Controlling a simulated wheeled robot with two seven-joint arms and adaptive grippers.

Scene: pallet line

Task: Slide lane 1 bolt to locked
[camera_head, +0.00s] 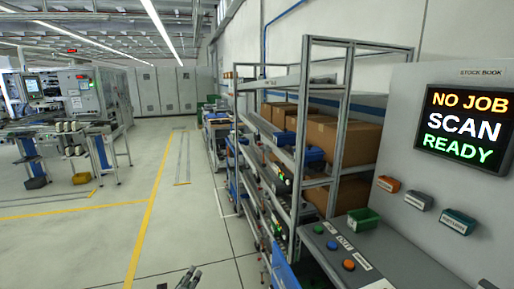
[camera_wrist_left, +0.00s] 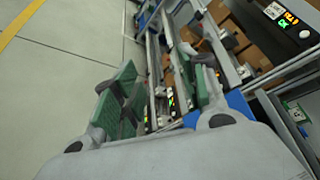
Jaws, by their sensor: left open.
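My left gripper (camera_head: 188,278) shows at the bottom edge of the head view, over the floor left of the flow rack (camera_head: 299,110). In the left wrist view the left gripper (camera_wrist_left: 162,95) is open, its two green-padded fingers apart with nothing held between them. The rack's lanes, with small lit green and red displays, show beyond and between the fingers. The lane 1 bolt is too small or hidden to make out, so I cannot tell its position. My right gripper is in neither view.
Cardboard boxes (camera_head: 333,137) fill the rack. A console with a screen (camera_head: 464,129) reading "NO JOB SCAN READY" stands at right, with coloured buttons (camera_head: 348,265) and a green bin (camera_head: 362,219). The floor (camera_head: 95,245) at left is open, marked with yellow lines.

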